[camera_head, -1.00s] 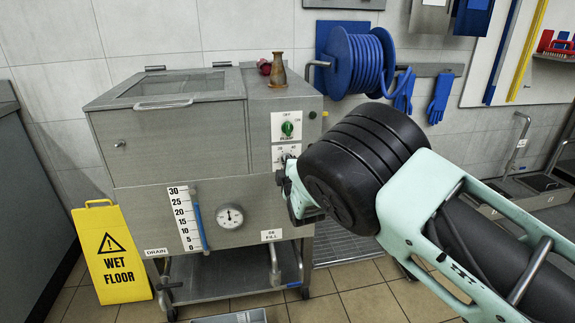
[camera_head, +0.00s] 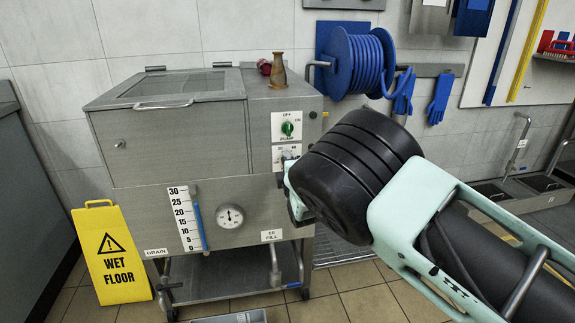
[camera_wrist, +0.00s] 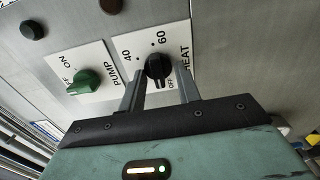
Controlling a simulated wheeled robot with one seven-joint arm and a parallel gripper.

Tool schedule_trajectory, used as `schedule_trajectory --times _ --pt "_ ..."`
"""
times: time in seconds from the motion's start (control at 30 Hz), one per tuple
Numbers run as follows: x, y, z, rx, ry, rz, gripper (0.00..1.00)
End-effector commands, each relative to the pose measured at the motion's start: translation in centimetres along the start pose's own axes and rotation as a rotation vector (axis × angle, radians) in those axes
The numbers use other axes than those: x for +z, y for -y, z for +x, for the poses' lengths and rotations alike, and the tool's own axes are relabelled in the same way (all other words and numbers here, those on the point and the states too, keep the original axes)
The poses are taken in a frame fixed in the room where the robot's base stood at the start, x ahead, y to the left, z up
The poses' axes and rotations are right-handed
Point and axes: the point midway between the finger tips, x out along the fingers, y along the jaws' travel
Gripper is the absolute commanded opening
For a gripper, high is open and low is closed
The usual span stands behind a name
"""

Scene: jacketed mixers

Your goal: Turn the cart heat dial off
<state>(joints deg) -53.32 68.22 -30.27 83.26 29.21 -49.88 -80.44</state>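The cart is a steel jacketed mixer (camera_head: 170,140) on castors. Its black heat dial (camera_wrist: 158,67) shows in the wrist view on a white plate marked 40, 60, OFF and HEAT. The dial's ridge runs roughly up and down the picture; I cannot tell which end is the pointer. My gripper (camera_wrist: 159,78) is open, with one finger on each side of the dial and small gaps visible. I cannot tell how deep the fingertips reach around it.
A green pump knob (camera_wrist: 86,82) sits on the plate beside the heat plate. A blue hose reel (camera_head: 355,60) hangs on the wall behind. A yellow wet floor sign (camera_head: 110,255) stands at the cart's left.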

Motion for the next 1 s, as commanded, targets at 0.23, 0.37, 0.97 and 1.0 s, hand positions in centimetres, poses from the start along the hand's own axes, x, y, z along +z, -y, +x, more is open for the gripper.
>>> schedule_trajectory --times 0.23,0.37,0.97,1.0 --pt "0.0 -0.1 -0.1 0.001 0.000 0.001 0.33" --pt "0.0 -0.2 -0.8 0.001 0.000 0.001 0.33" --pt "-0.1 -0.1 -13.3 -0.002 -0.001 0.001 0.33" --pt "-0.1 0.0 -14.1 -0.002 -0.001 0.000 0.33"
